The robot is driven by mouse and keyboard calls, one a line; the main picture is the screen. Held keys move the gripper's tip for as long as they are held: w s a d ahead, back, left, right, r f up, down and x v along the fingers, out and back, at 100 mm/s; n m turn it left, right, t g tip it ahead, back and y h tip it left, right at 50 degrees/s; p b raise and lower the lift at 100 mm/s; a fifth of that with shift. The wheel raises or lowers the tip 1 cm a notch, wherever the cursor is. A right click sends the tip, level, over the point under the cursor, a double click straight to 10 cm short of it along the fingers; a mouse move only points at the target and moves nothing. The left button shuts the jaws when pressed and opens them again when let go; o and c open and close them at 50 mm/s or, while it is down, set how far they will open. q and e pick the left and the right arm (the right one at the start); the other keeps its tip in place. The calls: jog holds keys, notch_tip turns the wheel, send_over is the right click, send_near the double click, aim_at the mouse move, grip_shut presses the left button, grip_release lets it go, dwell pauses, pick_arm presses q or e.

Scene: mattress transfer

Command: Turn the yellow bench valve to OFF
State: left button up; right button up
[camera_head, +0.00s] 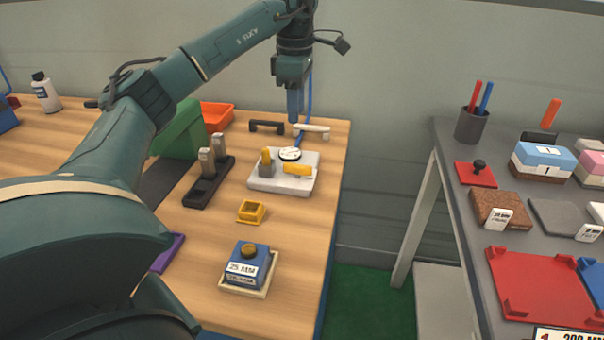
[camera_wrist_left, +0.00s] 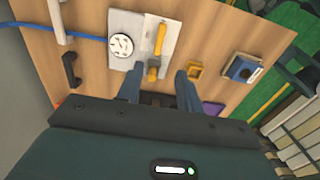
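The yellow bench valve (camera_head: 297,169) has a flat yellow lever on a pale grey plate (camera_head: 262,184). A second yellow part (camera_head: 266,156) stands upright on a grey body at the plate's left. A round white gauge (camera_head: 290,154) sits behind the lever. In the left wrist view, the yellow lever (camera_wrist_left: 160,38) lies along the plate, beyond the upright yellow part (camera_wrist_left: 153,70). My left gripper (camera_head: 295,118) points down above the back of the plate, apart from the valve. In the left wrist view its fingers (camera_wrist_left: 158,88) are spread with nothing held. My right gripper is not in view.
A black handle (camera_head: 266,126) and a white handle (camera_head: 312,131) lie behind the plate, with a blue hose nearby. A dark stand (camera_head: 208,186), a yellow tray (camera_head: 251,212) and a blue block (camera_head: 246,264) are on the bench. A grey table (camera_head: 462,235) stands to the right.

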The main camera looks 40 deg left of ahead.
aim_at(297, 165)
pick_arm(q)
notch_tip(297, 165, down, 14)
jog(key=shift+w+f+b, duration=0.1)
jog(key=shift+b, duration=0.75)
grip_shut()
